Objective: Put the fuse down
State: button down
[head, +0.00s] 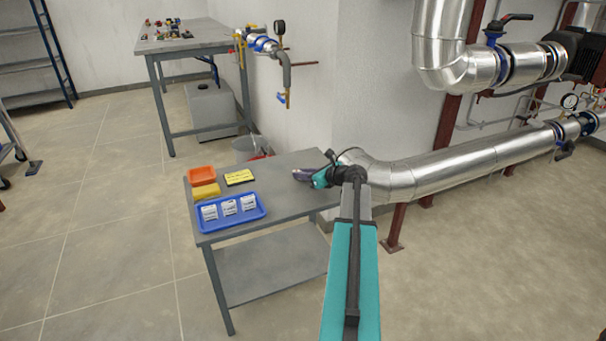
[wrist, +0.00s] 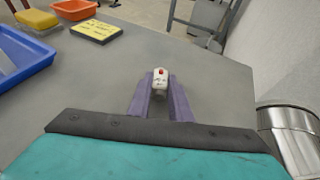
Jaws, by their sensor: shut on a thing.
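My gripper (wrist: 160,92) has two purple fingers and is shut on the fuse. In the head view my gripper (head: 303,174) is over the right part of the grey table (head: 266,180); the fuse cannot be made out there. I cannot tell whether the fuse touches the table top.
A blue tray (head: 262,212) with several white pieces sits at the table's front left. Behind it are a yellow object (head: 206,191), an orange bin (head: 202,174) and a yellow-black sign (head: 239,177). A silver pipe (head: 420,178) runs close to the right. The table middle is clear.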

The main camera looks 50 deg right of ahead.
jog(key=c, duration=1.6)
grip_release()
jog(key=shift+r, duration=0.15)
jog(key=p+v, duration=0.2)
jog(key=v, duration=0.9)
jog(key=shift+r, duration=0.1)
jog(key=shift+s+r, duration=0.15)
jog(key=shift+s, duration=0.3)
jog(key=shift+o, duration=0.4)
